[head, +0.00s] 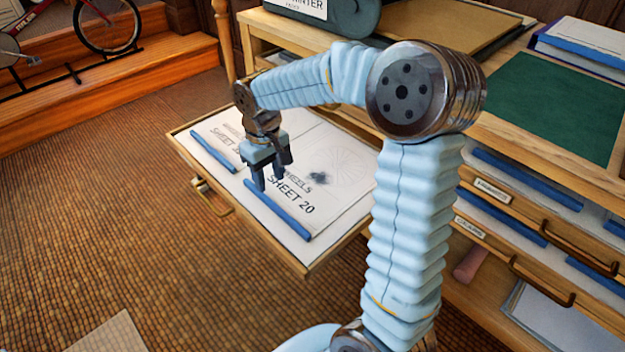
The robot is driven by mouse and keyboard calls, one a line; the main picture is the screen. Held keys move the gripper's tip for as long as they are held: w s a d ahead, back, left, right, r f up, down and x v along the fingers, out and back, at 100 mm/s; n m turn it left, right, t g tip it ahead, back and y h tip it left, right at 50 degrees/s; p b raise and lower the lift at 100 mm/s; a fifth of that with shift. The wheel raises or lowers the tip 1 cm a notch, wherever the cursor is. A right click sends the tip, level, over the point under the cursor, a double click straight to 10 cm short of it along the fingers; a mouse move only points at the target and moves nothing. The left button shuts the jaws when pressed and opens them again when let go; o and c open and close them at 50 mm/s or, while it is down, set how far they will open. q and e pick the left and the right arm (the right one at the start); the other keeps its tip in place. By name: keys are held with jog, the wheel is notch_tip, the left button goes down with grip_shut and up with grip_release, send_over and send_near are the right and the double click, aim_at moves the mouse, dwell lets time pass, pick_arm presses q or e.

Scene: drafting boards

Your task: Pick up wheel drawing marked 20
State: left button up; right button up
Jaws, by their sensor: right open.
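The wheel drawing marked "WHEELS SHEET 20" (338,200) lies flat in a pulled-out drawer (310,268), with a wheel outline and a dark smudge on it. A blue strip (277,210) runs along its front edge. A second sheet (215,128), its number partly hidden, lies to the left with its own blue strip (213,151). My right gripper (273,182) is open and points down over the left end of the front strip of sheet 20. Nothing is between its fingers. I cannot tell whether the fingers touch the strip. My left gripper is out of view.
Other drawers with labels and handles (542,290) stand at the right, holding blue-edged sheets. The cabinet top bears a green mat (555,105) and a stack of folders (585,45). A bicycle (105,22) stands on a wooden step at upper left. The floor in front is mostly clear.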

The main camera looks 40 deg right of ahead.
aim_at(274, 204)
notch_tip(274, 204, down, 3)
jog(key=shift+r, duration=0.15)
jog(key=shift+s+f+b, duration=0.2)
jog(key=shift+f, duration=1.2)
jog(key=shift+s+f+b, duration=0.15)
jog(key=shift+f, duration=1.2)
grip_shut()
